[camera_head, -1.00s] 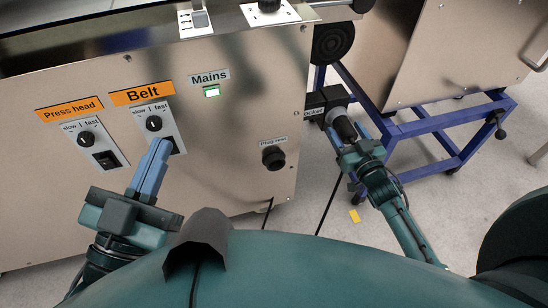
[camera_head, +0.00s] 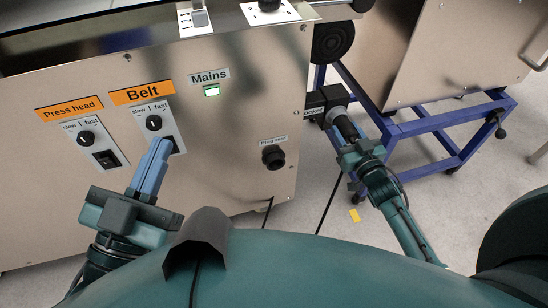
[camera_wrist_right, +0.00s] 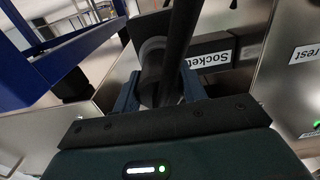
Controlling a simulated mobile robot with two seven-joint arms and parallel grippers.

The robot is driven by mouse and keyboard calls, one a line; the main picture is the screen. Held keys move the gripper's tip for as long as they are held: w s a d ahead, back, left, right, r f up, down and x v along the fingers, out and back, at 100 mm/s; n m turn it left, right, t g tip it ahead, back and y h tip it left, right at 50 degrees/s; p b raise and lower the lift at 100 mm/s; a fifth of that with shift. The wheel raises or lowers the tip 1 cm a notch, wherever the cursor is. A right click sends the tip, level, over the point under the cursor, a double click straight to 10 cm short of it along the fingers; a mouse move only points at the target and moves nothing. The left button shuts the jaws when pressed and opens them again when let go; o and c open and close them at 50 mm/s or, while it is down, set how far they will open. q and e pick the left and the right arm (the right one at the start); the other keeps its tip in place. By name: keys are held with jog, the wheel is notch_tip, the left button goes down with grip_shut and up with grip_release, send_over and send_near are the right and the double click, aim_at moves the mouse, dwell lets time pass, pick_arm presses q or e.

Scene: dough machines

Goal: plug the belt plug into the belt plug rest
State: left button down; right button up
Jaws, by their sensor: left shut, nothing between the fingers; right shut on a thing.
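The belt plug (camera_head: 345,127) is a black cylinder at the grey-ringed front of the black socket box (camera_head: 315,103), on the right side of the machine. My right gripper (camera_head: 356,146) is shut on the plug; its blue fingers sit on either side of the plug (camera_wrist_right: 155,82) in the right wrist view. There, the box labelled "Socket" (camera_wrist_right: 212,58) lies just beyond the plug. I cannot tell how deep the plug sits. The belt plug rest (camera_head: 273,157) is a round black fitting, empty, low on the front panel. My left gripper (camera_head: 154,165) is shut and empty before the Belt switch.
The steel panel carries the Belt knob (camera_head: 153,122), the Press head knob (camera_head: 86,138) and a green-lit Mains switch (camera_head: 212,92). A blue frame (camera_head: 430,122) stands right of the socket. A black cable (camera_head: 328,205) hangs to the floor. Floor between them is clear.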

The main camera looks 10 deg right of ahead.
aim_at(353, 141)
jog(key=shift+c, duration=0.7)
jog(key=shift+s, duration=0.4)
jog(key=shift+s+d+p, duration=0.1)
jog(key=shift+s+p, duration=0.7)
jog(key=shift+s, duration=0.45)
jog(key=s+p, duration=0.3)
jog(key=s, duration=0.3)
jog(key=shift+d, duration=0.25)
jog(key=shift+s, duration=0.1)
